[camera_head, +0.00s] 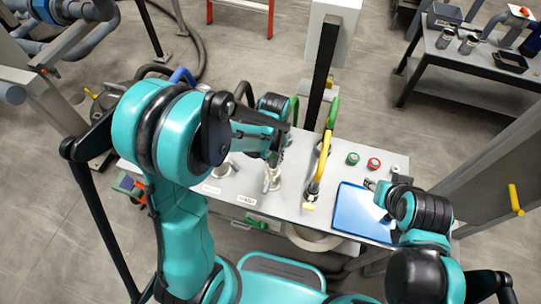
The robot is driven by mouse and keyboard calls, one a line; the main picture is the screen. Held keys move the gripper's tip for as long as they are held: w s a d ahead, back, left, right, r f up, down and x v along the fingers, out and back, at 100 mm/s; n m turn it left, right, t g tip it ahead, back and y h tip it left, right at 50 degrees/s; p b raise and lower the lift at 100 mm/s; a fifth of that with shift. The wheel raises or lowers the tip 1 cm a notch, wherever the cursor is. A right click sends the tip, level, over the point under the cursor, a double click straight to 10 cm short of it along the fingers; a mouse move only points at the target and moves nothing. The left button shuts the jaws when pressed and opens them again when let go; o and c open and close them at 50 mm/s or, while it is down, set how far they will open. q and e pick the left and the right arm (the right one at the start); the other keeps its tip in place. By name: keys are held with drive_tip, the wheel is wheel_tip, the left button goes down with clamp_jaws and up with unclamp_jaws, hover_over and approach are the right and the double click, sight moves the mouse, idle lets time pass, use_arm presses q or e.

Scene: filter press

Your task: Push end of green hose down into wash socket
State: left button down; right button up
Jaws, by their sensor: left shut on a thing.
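The green hose (295,108) shows as a short curved piece behind my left gripper. My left gripper (275,158) is dark and points down over the panel, shut on the green hose end, which it largely hides. A silver socket (271,181) stands on the panel directly below the gripper, beside a small white label (245,200) that seems to mark the wash socket. I cannot tell whether the hose end touches the socket or is inside it. My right gripper (374,187) is low over the tablet's edge; its fingers are too small to read.
Green (352,158) and red (373,163) buttons and a blue-screened tablet (360,211) lie further right. Another silver socket (222,168) is at left.

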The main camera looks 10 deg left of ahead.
use_arm(q)
drive_tip(key=shift+f+b, duration=1.25)
drive_tip(key=shift+f, duration=0.15)
drive_tip(key=c, duration=1.2)
unclamp_jaws()
drive_tip(key=shift+r, duration=0.1)
wheel_tip(320, 180, up, 12)
drive_tip(key=shift+s+r, duration=0.1)
drive_tip(key=shift+s, duration=0.05)
